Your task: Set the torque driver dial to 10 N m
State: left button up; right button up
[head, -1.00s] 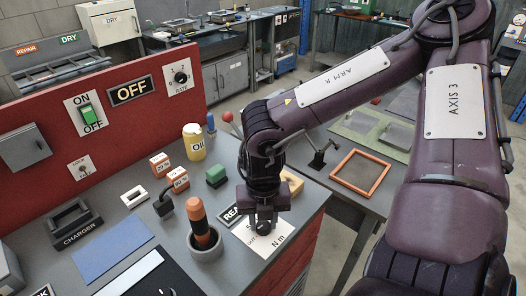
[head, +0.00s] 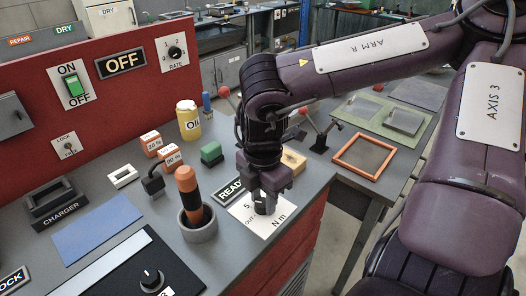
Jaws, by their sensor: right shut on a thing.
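The dial plate (head: 273,227) is a white card on the grey bench, marked "5", "OUT" and "N m". My right gripper (head: 264,207) points straight down over it, shut on the dark dial knob (head: 264,202). The fingers hide most of the knob and part of the scale, so I cannot read its setting. The orange and black torque driver (head: 187,186) stands upright in a grey round holder (head: 200,233), left of the gripper. My left gripper is not in view.
A "READY" sign (head: 229,189) lies just left of the gripper. A green block (head: 211,153), a yellow oil can (head: 188,120) and a tan block (head: 293,162) stand behind. A black panel with a knob (head: 151,280) is at front left. The bench's right edge is close.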

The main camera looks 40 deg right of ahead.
aim_at(263, 202)
jog(key=m+b, duration=0.2)
jog(key=m, duration=0.2)
jog(key=shift+f+m+b, duration=0.15)
jog(key=shift+m+b, duration=0.15)
jog(key=shift+m, duration=0.1)
jog(key=m+b, duration=0.2)
jog(key=m, duration=0.2)
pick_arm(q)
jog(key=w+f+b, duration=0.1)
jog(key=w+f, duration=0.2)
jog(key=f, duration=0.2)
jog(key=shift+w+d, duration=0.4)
pick_arm(e)
jog(key=shift+r+m, duration=0.2)
jog(key=shift+m, duration=1.2)
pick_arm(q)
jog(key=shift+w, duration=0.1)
pick_arm(e)
jog(key=o, duration=1)
notch_tip(263, 202, up, 8)
jog(key=shift+a+f, duration=0.1)
jog(key=shift+f, duration=0.05)
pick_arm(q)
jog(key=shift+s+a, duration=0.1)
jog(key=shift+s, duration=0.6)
